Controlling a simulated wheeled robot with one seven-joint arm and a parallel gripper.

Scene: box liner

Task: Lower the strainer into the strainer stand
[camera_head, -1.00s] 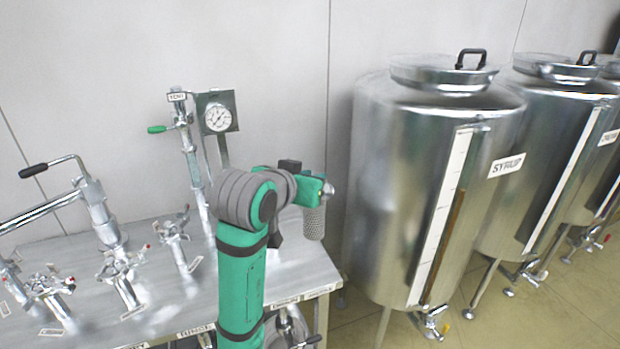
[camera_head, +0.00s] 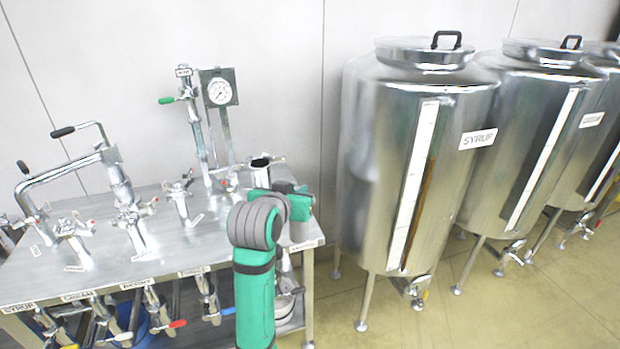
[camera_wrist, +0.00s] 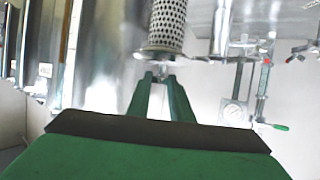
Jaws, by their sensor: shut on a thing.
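The strainer (camera_wrist: 165,22) is a perforated metal cylinder at the top centre of the wrist view. My gripper (camera_wrist: 161,77) is shut on its narrow metal end, and the perforated part extends beyond the fingertips. An upright metal cylinder with a dark open top (camera_head: 261,172), which looks like the strainer stand, is on the table just behind and left of my gripper. Its lower part is hidden by my arm.
The metal table (camera_head: 90,262) carries several valves and pipes on the left. A pressure gauge (camera_head: 219,91) and a green-handled pipe (camera_head: 192,112) rise behind. A large tank labelled SYRUP (camera_head: 385,170) stands close on the right, with floor between.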

